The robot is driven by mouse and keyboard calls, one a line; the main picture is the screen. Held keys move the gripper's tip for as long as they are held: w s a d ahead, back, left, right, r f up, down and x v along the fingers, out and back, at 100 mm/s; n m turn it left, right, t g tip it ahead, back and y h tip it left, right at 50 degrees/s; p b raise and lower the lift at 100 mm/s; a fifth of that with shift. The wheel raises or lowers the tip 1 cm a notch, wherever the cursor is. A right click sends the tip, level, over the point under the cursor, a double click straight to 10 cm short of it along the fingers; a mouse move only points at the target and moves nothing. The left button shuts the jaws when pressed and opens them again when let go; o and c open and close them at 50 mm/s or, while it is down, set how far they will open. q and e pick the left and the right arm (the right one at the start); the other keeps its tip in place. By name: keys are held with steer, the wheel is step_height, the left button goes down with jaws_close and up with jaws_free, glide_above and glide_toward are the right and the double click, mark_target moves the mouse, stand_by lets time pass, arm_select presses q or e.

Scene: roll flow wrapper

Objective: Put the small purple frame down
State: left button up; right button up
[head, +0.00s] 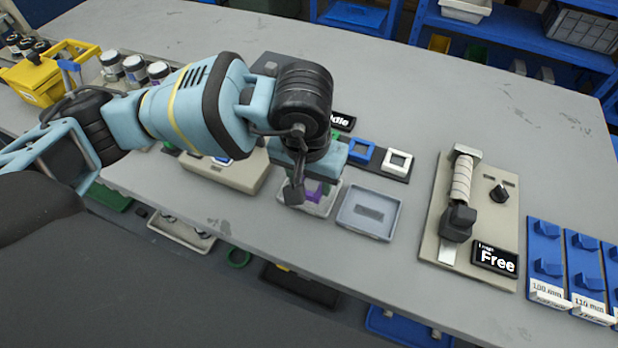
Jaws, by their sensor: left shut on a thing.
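My left arm reaches in from the left, and its gripper (298,188) points down over the grey table. It is shut on the small purple frame (316,190), which is partly hidden by the fingers. The frame is over or in a light grey tray (323,209); I cannot tell whether it touches the tray. A second shallow grey tray (366,213) lies just to the right and looks empty. My right gripper is not in view.
A blue frame (361,151) and a white frame (398,163) sit on a dark strip behind the trays. A beige panel (440,215) with a handle and a "Free" display (495,259) stands to the right. Blue blocks (547,262) line the right edge. The table's back right is clear.

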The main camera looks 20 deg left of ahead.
mark_target(309, 183)
arm_select(q)
steer(key=shift+w+a, duration=0.2)
steer(key=shift+w, duration=0.3)
steer(key=shift+w, duration=0.1)
steer(key=shift+w+a, duration=0.2)
steer(key=shift+w, duration=0.05)
steer(key=shift+f, duration=1.85)
steer(key=shift+f, duration=0.1)
steer(key=shift+f, duration=0.15)
steer(key=o, duration=0.6)
steer(key=shift+o, duration=0.2)
